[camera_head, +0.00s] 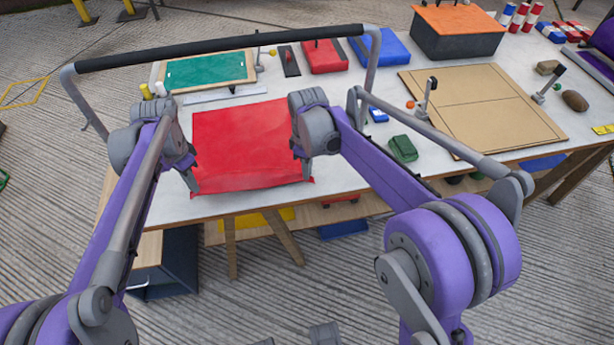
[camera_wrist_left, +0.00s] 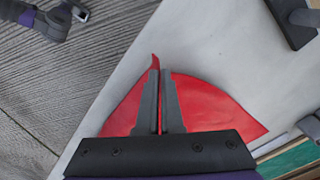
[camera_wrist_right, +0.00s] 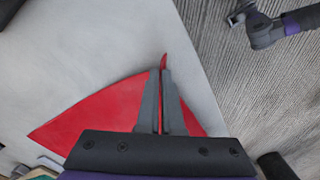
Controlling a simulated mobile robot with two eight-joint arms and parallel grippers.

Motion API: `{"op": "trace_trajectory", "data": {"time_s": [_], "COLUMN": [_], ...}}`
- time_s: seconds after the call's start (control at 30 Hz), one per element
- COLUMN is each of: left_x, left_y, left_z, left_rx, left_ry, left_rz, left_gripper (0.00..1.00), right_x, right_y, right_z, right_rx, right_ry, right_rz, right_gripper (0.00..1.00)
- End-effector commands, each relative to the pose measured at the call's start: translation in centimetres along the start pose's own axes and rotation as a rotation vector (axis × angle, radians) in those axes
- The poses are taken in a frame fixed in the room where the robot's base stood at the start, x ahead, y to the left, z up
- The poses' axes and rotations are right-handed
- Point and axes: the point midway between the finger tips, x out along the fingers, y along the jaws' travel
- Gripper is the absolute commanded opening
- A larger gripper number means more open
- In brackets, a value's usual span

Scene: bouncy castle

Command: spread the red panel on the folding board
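The red panel (camera_head: 245,135) is on the left half of the white table, its near edge close to the table's front edge. My left gripper (camera_head: 194,190) is shut on its near left corner; in the left wrist view (camera_wrist_left: 161,75) a red tip shows past the fingers. My right gripper (camera_head: 307,178) is shut on its near right corner; the right wrist view (camera_wrist_right: 164,75) shows a similar red tip. I cannot tell whether the corners are lifted. The folding board (camera_head: 475,100), tan with a crease line, lies flat and bare on the table's right.
A green panel on a wooden board (camera_head: 208,72) lies behind the red panel. A dark green lump (camera_head: 403,149) and a small blue block (camera_head: 377,115) lie between panel and folding board. An orange-topped box (camera_head: 457,32) and a blue pad (camera_head: 382,47) stand at the back.

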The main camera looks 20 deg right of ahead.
Motion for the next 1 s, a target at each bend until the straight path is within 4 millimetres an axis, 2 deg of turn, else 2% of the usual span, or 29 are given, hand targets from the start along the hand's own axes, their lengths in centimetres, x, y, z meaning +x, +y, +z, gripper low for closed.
{"op": "trace_trajectory", "data": {"time_s": [0.1, 0.2, 0.63, 0.77, 1.0], "left_x": [0.0, 0.0, -0.5, -1.9, -5.8], "left_y": [-0.1, 0.0, 0.0, 0.0, -0.2], "left_z": [0.1, 0.1, 0.0, -0.1, -0.4], "left_rx": [-0.001, -0.001, 0.001, 0.006, 0.026], "left_ry": [-0.001, -0.001, 0.001, 0.007, 0.022], "left_rz": [-0.001, -0.001, -0.002, -0.009, -0.031], "left_gripper": [0.00, 0.00, 0.00, 0.00, 0.00], "right_x": [-1.7, -2.5, -3.2, -4.6, -8.7], "right_y": [0.0, 0.0, 0.0, 0.1, 0.3], "right_z": [0.0, 0.0, 0.0, -0.1, -0.3], "right_rx": [0.001, 0.000, -0.001, -0.005, -0.018], "right_ry": [-0.001, -0.001, 0.001, 0.006, 0.022], "right_rz": [0.001, 0.000, 0.002, 0.009, 0.033], "right_gripper": [0.00, 0.00, 0.00, 0.00, 0.00]}}
